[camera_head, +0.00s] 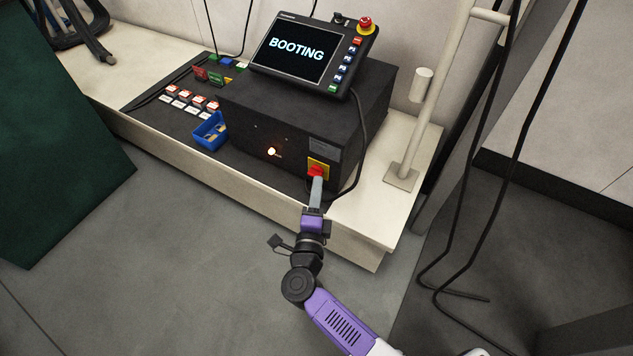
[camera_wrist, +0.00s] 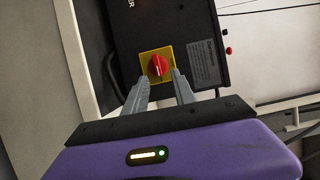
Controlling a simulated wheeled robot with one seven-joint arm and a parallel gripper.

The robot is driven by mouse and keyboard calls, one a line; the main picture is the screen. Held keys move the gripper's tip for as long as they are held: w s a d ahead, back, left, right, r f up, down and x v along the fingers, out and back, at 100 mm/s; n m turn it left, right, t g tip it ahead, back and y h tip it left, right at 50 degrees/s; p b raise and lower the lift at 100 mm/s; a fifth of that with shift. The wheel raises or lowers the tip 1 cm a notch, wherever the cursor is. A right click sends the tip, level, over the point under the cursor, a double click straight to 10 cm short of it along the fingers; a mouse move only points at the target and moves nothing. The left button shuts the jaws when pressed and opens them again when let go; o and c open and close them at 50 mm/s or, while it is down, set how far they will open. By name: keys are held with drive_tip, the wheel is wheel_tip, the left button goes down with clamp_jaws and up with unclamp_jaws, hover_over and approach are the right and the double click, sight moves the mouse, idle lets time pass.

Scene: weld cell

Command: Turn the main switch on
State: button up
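The main switch (camera_wrist: 158,66) is a red rotary knob on a yellow plate, on the front of a black control box (camera_head: 260,136). In the head view the switch (camera_head: 316,170) shows just above my gripper (camera_head: 316,183), which covers part of it. In the wrist view my gripper (camera_wrist: 160,82) has its two grey fingers apart, their tips close to the knob, with nothing held between them. Whether a finger touches the knob I cannot tell. The screen (camera_head: 297,48) on top of the box reads "BOOTING", and a lamp (camera_head: 271,151) on the box front glows.
A blue bin (camera_head: 210,131) and several red-and-white labelled items (camera_head: 191,98) are on the bench (camera_head: 160,141) left of the box. A pale post (camera_head: 421,140) stands to the right, with black cables (camera_head: 470,215) hanging beyond it. A dark green panel (camera_head: 55,130) is at left.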

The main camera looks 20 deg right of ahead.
drive_tip(key=shift+p+v, duration=0.7)
drive_tip(key=shift+v, duration=2.05)
